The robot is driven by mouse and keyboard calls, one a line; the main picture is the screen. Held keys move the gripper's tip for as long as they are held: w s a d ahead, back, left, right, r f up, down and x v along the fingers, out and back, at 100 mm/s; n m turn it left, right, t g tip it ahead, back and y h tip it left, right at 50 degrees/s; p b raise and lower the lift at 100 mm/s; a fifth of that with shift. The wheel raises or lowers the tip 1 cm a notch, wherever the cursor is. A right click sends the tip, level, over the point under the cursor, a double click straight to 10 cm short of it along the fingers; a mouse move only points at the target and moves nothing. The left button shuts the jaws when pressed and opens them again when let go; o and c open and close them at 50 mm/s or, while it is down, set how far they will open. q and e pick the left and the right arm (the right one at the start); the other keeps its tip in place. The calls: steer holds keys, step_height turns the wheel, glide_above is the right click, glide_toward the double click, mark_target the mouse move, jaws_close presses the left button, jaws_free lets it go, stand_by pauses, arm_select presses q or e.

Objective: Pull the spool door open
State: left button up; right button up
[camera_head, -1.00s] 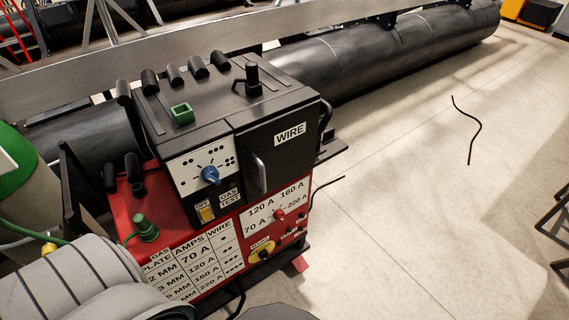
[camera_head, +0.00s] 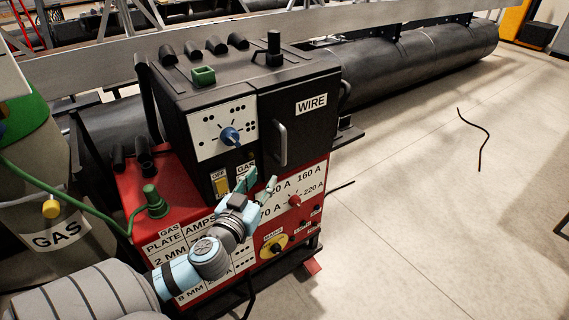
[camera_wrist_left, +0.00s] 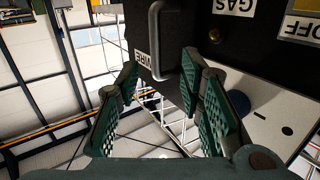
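The spool door (camera_head: 302,125) is the black panel labelled WIRE on the upper unit of the welding machine. It looks shut, flush with the housing. Its upright grey handle (camera_head: 280,143) is on the door's left side; in the left wrist view the handle (camera_wrist_left: 157,42) shows just beyond the fingertips, between their lines. My left gripper (camera_head: 261,181) is open and empty, with green finger pads, just below and left of the handle. The left gripper (camera_wrist_left: 160,68) also shows spread in the left wrist view. It appears apart from the handle. My right gripper is not in view.
The red lower unit (camera_head: 165,208) carries knobs and an amps chart. A blue knob (camera_head: 230,136) sits left of the door. A GAS cylinder (camera_head: 40,200) stands at left. The floor (camera_head: 420,220) at right is mostly clear.

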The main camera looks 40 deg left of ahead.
mark_target(282, 146)
arm_select(q)
steer(key=x, duration=0.4)
steer(key=r+x, duration=0.1)
steer(key=x, duration=0.3)
steer(key=r+p+x, duration=0.1)
steer(key=x, duration=0.3)
steer(key=shift+w+d+r, duration=0.1)
steer(key=shift+w+d, duration=0.15)
steer(key=shift+w, duration=0.15)
steer(key=shift+w+a, duration=0.1)
steer(key=shift+w, duration=0.5)
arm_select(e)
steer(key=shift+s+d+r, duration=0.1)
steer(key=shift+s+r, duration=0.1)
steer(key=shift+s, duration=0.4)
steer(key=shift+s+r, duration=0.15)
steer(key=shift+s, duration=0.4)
arm_select(q)
steer(key=shift+c, duration=0.5)
jaws_close()
